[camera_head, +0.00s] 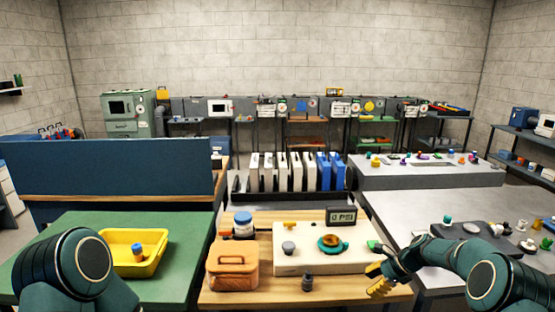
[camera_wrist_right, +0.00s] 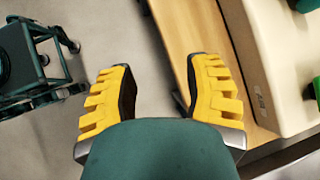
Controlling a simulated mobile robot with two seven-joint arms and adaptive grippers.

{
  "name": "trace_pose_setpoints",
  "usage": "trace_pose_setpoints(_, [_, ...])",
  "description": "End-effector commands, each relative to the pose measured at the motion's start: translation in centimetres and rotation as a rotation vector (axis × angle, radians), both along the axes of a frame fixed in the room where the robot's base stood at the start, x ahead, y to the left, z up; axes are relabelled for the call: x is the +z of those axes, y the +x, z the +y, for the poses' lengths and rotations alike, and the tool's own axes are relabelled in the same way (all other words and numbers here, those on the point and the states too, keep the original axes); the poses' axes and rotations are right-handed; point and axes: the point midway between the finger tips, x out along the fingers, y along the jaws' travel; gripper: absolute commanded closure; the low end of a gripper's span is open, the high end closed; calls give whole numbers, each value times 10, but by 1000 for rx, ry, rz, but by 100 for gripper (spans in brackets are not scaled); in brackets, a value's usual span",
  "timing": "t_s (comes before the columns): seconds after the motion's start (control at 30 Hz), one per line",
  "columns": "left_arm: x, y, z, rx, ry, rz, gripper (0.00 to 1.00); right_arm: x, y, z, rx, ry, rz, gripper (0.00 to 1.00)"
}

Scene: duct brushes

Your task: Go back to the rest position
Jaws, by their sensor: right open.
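My right gripper (camera_head: 378,280) shows in the head view at the right front corner of the wooden table (camera_head: 225,299). Its yellow fingers are beside the cream board (camera_head: 300,263) and apart from it. In the right wrist view the gripper (camera_wrist_right: 158,78) is open, with two yellow ribbed fingers spread and nothing between them. Below them are the grey floor and the table edge. My left arm comes in at the lower left of the head view, but its gripper is out of the picture.
The cream board carries a teal round part (camera_head: 333,243) and a gauge (camera_head: 341,216) reading 0 PSI. A brown box (camera_head: 232,268) stands left of it. A yellow tray (camera_head: 152,264) is on the green table (camera_head: 176,222). A grey table (camera_head: 420,205) stands at right.

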Motion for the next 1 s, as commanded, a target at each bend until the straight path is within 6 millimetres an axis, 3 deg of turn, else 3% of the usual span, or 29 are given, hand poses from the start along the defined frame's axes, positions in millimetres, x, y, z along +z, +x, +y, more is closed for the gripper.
trace_pose_setpoints(0.17, [0, -1, 0, 0, 0, 1, 53, -52, -37, 39, 169, -119, -61, 50])
trace_pose_setpoints(0.27, [0, -1, 0, 0, 0, 1, 53, -82, -69, 65, 308, -199, -115, 50])
trace_pose_setpoints(0.5, [0, -1, 0, 0, 0, 1, 53, -130, -165, 120, 700, -362, -279, 50])
trace_pose_setpoints(0.63, [0, -1, 0, 0, 0, 1, 53, -141, -225, 147, 929, -421, -391, 50])
trace_pose_setpoints(0.8, [0, -1, 0, 0, 0, 1, 53, -138, -295, 172, 1191, -464, -542, 50])
trace_pose_setpoints(1.0, [0, -1, 0, 0, 0, 1, 53, -128, -340, 186, 1354, -482, -658, 50])
